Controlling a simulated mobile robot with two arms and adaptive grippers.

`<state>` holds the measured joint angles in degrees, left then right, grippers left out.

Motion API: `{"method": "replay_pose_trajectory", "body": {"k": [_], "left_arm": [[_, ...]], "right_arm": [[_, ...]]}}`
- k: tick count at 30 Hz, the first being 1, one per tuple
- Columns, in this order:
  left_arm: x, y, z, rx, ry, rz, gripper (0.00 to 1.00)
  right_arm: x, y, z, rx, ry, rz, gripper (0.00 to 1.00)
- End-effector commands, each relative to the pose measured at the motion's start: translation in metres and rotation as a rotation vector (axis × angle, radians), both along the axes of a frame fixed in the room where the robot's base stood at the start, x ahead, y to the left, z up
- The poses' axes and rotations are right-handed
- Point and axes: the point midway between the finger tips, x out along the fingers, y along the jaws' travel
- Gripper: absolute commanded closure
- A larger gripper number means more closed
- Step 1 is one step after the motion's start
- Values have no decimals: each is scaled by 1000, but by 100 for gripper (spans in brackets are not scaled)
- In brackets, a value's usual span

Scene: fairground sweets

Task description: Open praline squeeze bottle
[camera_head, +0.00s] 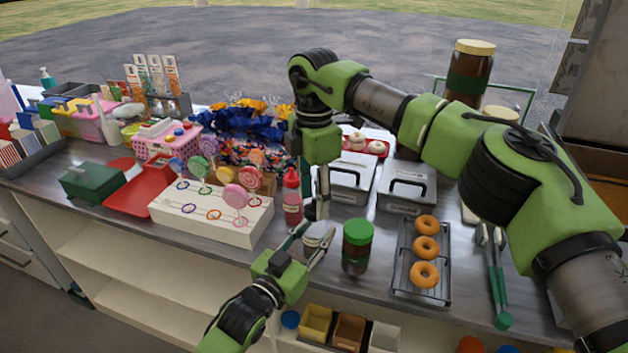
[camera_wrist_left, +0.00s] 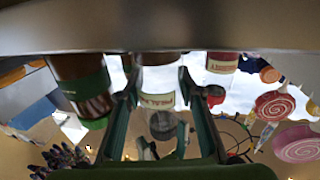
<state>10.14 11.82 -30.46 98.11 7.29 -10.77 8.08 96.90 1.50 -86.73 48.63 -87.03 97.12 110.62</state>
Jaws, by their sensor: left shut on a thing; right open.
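The praline squeeze bottle (camera_head: 317,241) stands near the counter's front edge, between the fingers of my left gripper (camera_head: 306,242). The left gripper is shut on it. In the left wrist view the bottle (camera_wrist_left: 157,101) shows upside down, with a pale label with red lettering and a greyish top; the label is only partly readable. My right gripper (camera_head: 318,207) is open and points down just above the bottle's top. It partly hides that top, so I cannot tell whether the two touch.
A red squeeze bottle (camera_head: 292,200) stands just left, and a brown jar with a green lid (camera_head: 357,240) just right. A wire rack (camera_head: 421,295) with doughnuts lies further right. A white lollipop stand (camera_head: 222,228) is to the left. Metal boxes (camera_head: 350,182) stand behind.

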Motion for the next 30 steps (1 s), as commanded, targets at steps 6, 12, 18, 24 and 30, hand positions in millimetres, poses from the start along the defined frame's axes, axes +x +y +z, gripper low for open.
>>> {"method": "replay_pose_trajectory", "body": {"k": [6,12,18,24,30], "left_arm": [[0,0,0,1,1,0,100],[0,0,0,1,1,0,100],[0,0,0,1,1,0,100],[0,0,0,0,0,0,100],[0,0,0,0,0,0,100]], "right_arm": [[0,0,-17,-1,0,1,57],[0,0,-19,-1,0,1,57],[0,0,-19,-1,0,1,88],[0,0,-19,-1,0,3,97],[0,0,-18,0,-1,187,97]]}}
